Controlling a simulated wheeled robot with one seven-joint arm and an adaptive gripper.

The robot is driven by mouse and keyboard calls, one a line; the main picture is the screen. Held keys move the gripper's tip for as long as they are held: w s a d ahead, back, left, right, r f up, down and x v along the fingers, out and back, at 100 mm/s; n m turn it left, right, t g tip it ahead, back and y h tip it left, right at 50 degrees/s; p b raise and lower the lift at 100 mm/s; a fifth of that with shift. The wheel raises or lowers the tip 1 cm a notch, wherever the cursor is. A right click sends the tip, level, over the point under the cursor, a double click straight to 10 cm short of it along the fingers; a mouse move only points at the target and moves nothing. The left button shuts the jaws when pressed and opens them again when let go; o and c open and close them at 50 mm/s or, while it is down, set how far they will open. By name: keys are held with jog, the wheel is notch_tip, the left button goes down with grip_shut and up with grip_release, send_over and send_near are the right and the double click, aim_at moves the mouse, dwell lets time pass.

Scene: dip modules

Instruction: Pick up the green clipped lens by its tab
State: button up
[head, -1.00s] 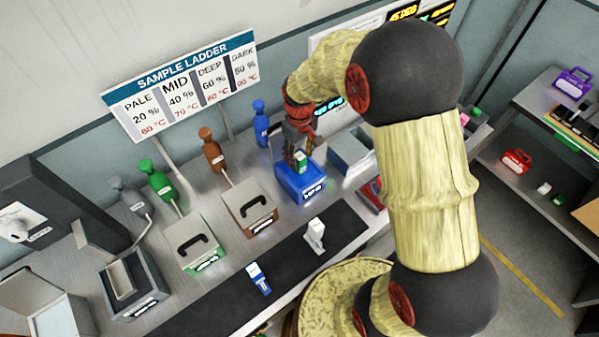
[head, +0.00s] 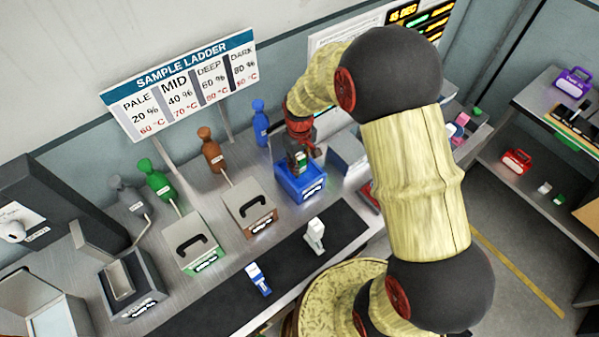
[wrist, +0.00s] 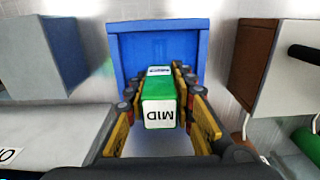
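The green clipped lens (wrist: 160,91) shows in the wrist view as an upright green block with a white end marked "MID" facing the camera. It sits at the blue bath box (wrist: 208,55), which also shows in the head view (head: 289,187). My gripper (wrist: 160,82) has one finger on each side of the lens, very close to its sides. Whether the pads touch it cannot be told. In the head view my gripper (head: 299,164) is down at the top of the blue box, with a bit of green between the fingers. The lens's lower part is hidden.
A brown-fronted box (head: 247,213) and a green-fronted box (head: 195,246), both with black handles, stand left of the blue box. The dark strip (head: 285,265) in front carries two small white-and-blue or white pieces.

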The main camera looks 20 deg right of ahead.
grip_shut()
jog(key=shift+r, duration=0.1)
dwell(0.3)
